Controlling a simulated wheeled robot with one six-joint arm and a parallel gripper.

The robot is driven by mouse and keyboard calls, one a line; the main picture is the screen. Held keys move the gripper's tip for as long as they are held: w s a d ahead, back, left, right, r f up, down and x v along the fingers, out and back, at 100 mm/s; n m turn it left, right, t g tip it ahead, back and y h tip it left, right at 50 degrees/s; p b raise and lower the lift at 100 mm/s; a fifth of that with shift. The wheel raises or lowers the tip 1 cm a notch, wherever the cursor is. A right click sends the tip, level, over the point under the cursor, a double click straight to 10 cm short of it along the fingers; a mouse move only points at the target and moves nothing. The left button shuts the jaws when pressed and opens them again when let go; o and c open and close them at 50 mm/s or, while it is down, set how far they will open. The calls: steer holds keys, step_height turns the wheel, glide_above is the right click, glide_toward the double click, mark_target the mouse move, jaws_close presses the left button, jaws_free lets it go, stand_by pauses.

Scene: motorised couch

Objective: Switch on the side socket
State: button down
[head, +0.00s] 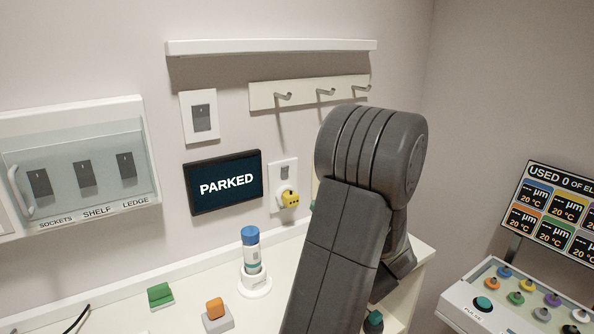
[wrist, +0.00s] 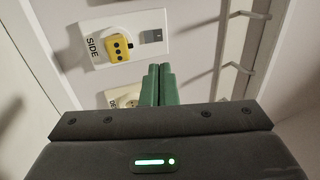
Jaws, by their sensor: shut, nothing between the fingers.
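The side socket is a white wall plate (wrist: 97,57) marked SIDE in the wrist view, where it appears turned on its side. A yellow plug (wrist: 120,46) with dark dots sits in it, and a small grey rocker switch (wrist: 152,36) is beside the plug. I cannot tell the rocker's position. In the head view the plate (head: 276,186) is right of the PARKED screen, with the yellow plug (head: 290,199) low on it. My gripper's green fingers (wrist: 158,80) are shut and empty, appearing just below the rocker in the wrist view. My arm hides them in the head view.
A second socket (wrist: 125,97) is beside the side socket, partly behind my fingers. A hook rail (head: 310,92) is above. A blue-capped bottle (head: 251,252), a green block (head: 160,294) and an orange block (head: 215,308) are on the counter below.

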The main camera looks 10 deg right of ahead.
stand_by(0.4)
steer(key=p, duration=0.5)
glide_toward(285, 168)
steer(key=x, duration=0.5)
steer(key=shift+w, duration=0.2)
steer(key=shift+w+a+r, duration=0.15)
steer(key=shift+w+a, duration=0.1)
steer(key=shift+w, duration=0.4)
steer(key=shift+w+a+r, duration=0.1)
steer(key=shift+w+r, duration=0.05)
